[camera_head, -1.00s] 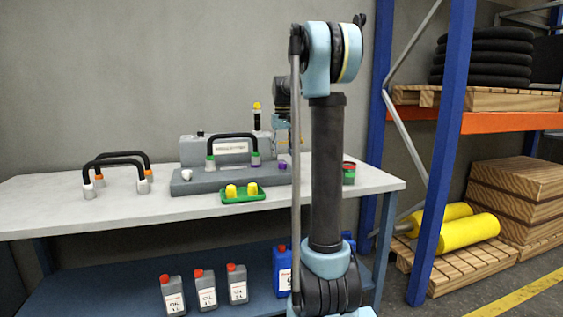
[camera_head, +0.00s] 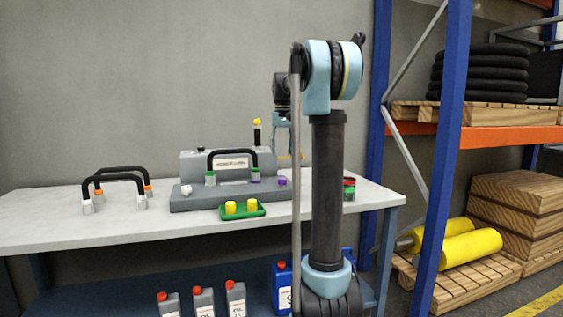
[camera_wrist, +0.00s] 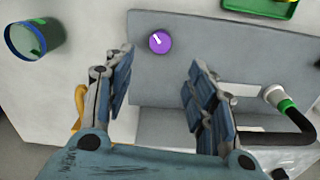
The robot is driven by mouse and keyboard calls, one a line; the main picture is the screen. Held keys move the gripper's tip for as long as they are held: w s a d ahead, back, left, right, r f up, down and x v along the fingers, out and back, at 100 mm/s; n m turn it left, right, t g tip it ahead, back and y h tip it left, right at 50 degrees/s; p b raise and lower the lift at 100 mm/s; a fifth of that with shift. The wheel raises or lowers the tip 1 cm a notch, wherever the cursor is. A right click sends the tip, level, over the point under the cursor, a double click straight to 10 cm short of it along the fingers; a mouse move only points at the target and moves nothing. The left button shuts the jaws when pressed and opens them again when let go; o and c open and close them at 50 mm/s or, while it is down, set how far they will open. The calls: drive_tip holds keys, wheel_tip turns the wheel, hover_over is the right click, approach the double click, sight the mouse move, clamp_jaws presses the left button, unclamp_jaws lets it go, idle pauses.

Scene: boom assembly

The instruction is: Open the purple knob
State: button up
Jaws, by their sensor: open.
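The purple knob (camera_head: 282,180) sits at the right end of the grey device base (camera_head: 195,203) on the workbench in the head view. In the wrist view the purple knob (camera_wrist: 159,42) is round, with a short white mark on its face. My gripper (camera_wrist: 160,62) is open and empty, its two blue-grey fingers spread to the left and right of the knob in that view. In the head view my gripper (camera_head: 288,150) hangs above the knob, apart from it and partly hidden by my arm.
A black handle (camera_head: 231,152) with green and purple ends stands left of the knob. A green tray (camera_head: 254,213) with yellow parts lies in front of the base. A dark cup (camera_wrist: 35,38) stands to one side. More handles (camera_head: 120,170) stand at the bench's left.

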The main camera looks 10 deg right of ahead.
sight(282, 182)
wheel_tip(282, 182, up, 5)
drive_tip(key=m, duration=0.7)
wheel_tip(282, 182, down, 17)
drive_tip(key=shift+f, duration=0.2)
drive_tip(key=c, duration=1.1)
